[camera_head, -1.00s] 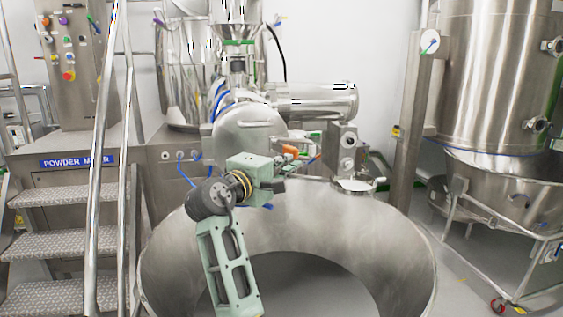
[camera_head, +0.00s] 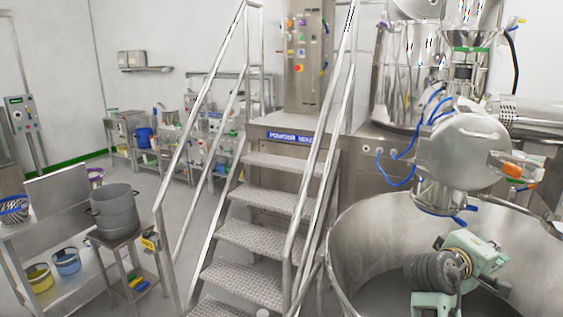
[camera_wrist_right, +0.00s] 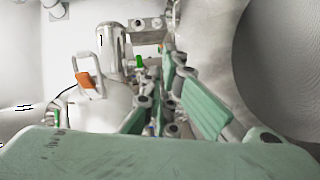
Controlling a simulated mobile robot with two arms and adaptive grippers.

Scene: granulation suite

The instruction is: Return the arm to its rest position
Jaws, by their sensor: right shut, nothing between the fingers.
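My right arm shows at the lower right of the head view, with its dark wrist joint and pale green gripper (camera_head: 484,257) over the mouth of a large steel vessel (camera_head: 345,232). In the right wrist view the green fingers (camera_wrist_right: 163,112) reach forward from the green gripper body in the foreground. The gripper is shut and empty. The fingertips are small and partly hidden in the head view. My left gripper is in neither view.
A rounded steel housing (camera_head: 462,150) with an orange handle (camera_head: 513,170) stands just beyond the arm. Metal steps (camera_head: 245,236) with railings rise left of the vessel. A bench with a grey pot (camera_head: 115,212) is far left. Floor shows between bench and steps.

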